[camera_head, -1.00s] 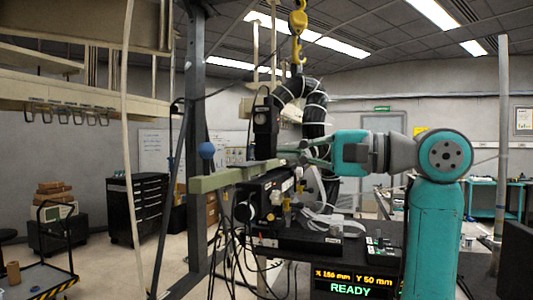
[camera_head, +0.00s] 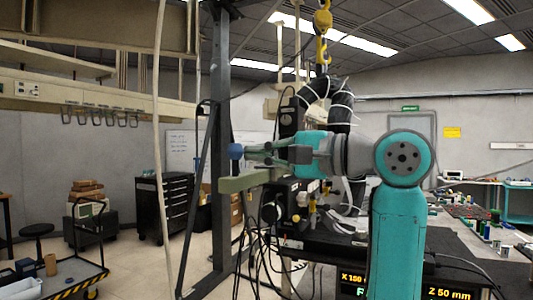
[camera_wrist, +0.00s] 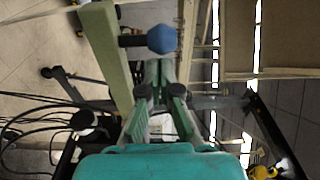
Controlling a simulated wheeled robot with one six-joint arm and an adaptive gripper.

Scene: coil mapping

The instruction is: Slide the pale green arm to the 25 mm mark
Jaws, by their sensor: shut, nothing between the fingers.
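No scale marks can be read.
A dark post (camera_head: 220,130) stands behind the arm. A yellow hook (camera_head: 322,22) hangs above. Black coils (camera_head: 340,105) and cables crowd the bench (camera_head: 400,235). A display (camera_head: 445,294) reads Z 50 mm. A black drawer cabinet (camera_head: 180,205) and a cart (camera_head: 60,280) stand at left.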

